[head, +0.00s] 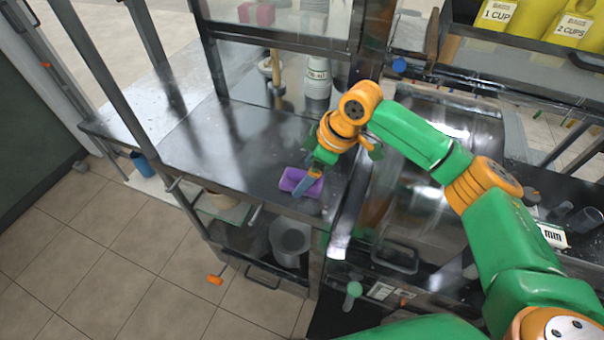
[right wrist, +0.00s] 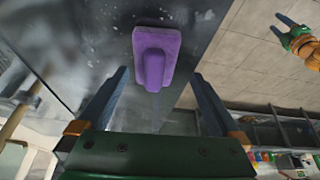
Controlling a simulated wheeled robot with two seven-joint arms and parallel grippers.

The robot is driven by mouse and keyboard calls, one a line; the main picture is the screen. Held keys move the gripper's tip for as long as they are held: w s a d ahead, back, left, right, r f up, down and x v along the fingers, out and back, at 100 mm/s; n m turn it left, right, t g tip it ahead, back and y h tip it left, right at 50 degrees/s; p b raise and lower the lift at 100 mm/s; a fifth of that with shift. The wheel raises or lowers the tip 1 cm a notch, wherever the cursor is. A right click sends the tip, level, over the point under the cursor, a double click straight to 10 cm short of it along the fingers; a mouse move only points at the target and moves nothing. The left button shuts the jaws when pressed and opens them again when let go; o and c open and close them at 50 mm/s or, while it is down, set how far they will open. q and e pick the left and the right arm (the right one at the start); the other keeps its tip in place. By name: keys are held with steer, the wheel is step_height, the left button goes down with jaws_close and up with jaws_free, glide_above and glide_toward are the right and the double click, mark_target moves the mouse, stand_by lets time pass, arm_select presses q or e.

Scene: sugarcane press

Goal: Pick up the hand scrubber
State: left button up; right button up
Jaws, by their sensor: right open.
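The hand scrubber (head: 290,180) is a small purple block with a raised handle. It lies on the dark metal counter near its front edge. In the right wrist view the scrubber (right wrist: 156,52) sits ahead of the jaws, its handle in line with the gap between them. My right gripper (head: 308,184) is open and empty, with its fingers just over the scrubber and hiding part of it in the head view. In the right wrist view its two fingers (right wrist: 161,76) are wide apart. My left gripper (right wrist: 281,27) shows at the upper right of that view, fingers apart, away from the scrubber.
White stacked cups (head: 317,78) and a wooden-handled tool (head: 275,72) stand at the back of the counter. A shiny metal press housing (head: 440,125) is right of the scrubber. A grey pot (head: 288,240) sits on the lower shelf. The counter's left part is clear.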

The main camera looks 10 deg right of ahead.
mark_target(303, 172)
steer(key=shift+w+a+f, duration=0.15)
steer(key=shift+w+f, duration=0.15)
steer(key=shift+f, duration=0.3)
steer(key=shift+w+a+f, duration=0.15)
steer(key=shift+w+f, duration=0.1)
steer(key=shift+f, duration=0.3)
steer(key=shift+w+f, duration=0.15)
steer(key=shift+w, duration=0.15)
steer(key=shift+s, duration=0.3)
steer(key=c, duration=1.3)
arm_select(q)
steer(key=shift+w+r, duration=0.2)
steer(key=shift+w, duration=0.35)
arm_select(e)
steer(key=shift+w, duration=0.15)
steer(key=shift+c, duration=0.2)
arm_select(q)
steer(key=shift+f, duration=0.1)
arm_select(e)
steer(key=shift+r, duration=0.2)
